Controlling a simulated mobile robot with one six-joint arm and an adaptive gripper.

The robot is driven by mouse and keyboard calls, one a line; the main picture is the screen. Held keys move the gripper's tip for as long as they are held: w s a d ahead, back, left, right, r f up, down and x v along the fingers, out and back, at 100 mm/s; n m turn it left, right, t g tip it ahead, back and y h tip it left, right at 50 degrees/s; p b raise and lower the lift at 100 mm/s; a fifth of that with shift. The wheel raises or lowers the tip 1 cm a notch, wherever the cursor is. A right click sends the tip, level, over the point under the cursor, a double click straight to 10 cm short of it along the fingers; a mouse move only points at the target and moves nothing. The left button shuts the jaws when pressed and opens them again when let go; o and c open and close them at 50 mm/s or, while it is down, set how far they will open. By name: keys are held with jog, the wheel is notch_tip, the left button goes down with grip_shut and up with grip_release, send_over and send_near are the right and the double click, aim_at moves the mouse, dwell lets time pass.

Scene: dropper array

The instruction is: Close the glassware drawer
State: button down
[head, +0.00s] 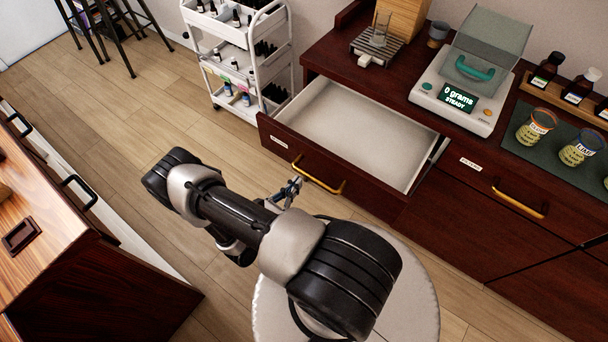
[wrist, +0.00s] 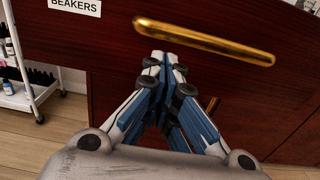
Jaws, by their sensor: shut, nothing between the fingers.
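A dark red wood drawer (head: 277,138) is pulled out of the cabinet and stands open, its pale inside empty. Its front (wrist: 100,45) fills much of the wrist view, with a white label (wrist: 75,6) reading "BEAKERS". A gold bar handle (head: 318,175) runs across the front and also shows in the wrist view (wrist: 203,40). My gripper (head: 294,184) is in front of the drawer near the handle. In the wrist view my gripper (wrist: 164,60) has its fingertips together and empty, just below the handle's left part. I cannot tell whether they touch the front.
A white trolley (head: 245,65) with bottles stands left of the drawer. A balance (head: 458,100) and several jars stand on the countertop. A closed drawer with a gold handle (head: 519,204) is to the right. A round pale stool-like top (head: 415,300) is below my arm.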

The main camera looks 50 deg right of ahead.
aim_at(310, 167)
jog(key=shift+w+d+b, duration=0.2)
jog(key=shift+d+b, duration=0.25)
jog(key=shift+d, duration=2.15)
